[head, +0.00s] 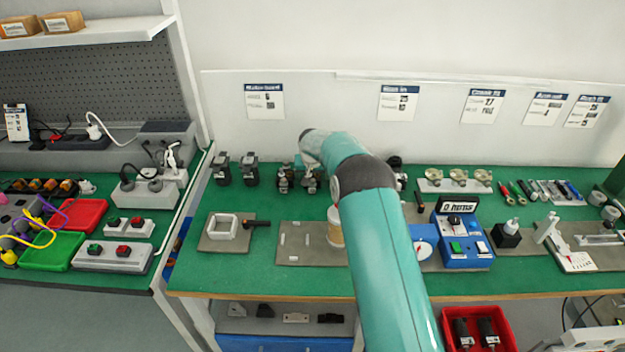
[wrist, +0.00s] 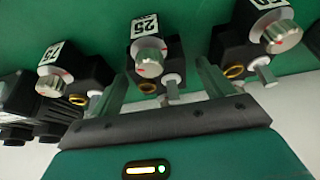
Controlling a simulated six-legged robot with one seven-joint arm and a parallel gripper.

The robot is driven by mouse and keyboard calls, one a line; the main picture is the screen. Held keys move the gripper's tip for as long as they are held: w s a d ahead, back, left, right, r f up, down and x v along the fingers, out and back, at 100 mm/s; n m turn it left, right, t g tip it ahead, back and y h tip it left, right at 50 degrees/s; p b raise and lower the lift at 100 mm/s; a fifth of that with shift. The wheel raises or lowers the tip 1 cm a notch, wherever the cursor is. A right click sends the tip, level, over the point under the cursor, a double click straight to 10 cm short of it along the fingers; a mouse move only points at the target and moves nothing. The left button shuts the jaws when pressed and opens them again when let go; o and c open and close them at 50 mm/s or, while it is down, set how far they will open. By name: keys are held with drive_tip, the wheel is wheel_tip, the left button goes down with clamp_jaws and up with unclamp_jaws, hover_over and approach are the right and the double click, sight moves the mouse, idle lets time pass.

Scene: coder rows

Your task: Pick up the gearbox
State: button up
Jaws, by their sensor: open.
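Three dark block-shaped units with silver shafts or knobs, gold rings and white number labels stand in a row in the wrist view; I take these for the gearboxes. The middle gearbox (wrist: 152,55), labelled 25, lies between the fingers of my open gripper (wrist: 162,75), with no clear contact. Another gearbox (wrist: 75,75) is at left and a third (wrist: 257,40) at right, close outside the fingers. In the head view, two gearboxes (head: 284,178) show at the back of the green bench (head: 240,275); my arm hides the others and most of my gripper.
Black units (head: 221,170) stand to the left of the gearboxes. In front lie a grey mat with a white square frame (head: 222,226) and another mat (head: 300,244). A blue tester (head: 464,240) stands right. A white wall panel (head: 330,110) rises close behind.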

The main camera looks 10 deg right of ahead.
drive_tip(key=shift+c, duration=0.4)
drive_tip(key=c, duration=1)
drive_tip(key=shift+r, duration=0.1)
drive_tip(key=shift+c, duration=0.2)
drive_tip(key=shift+r, duration=0.1)
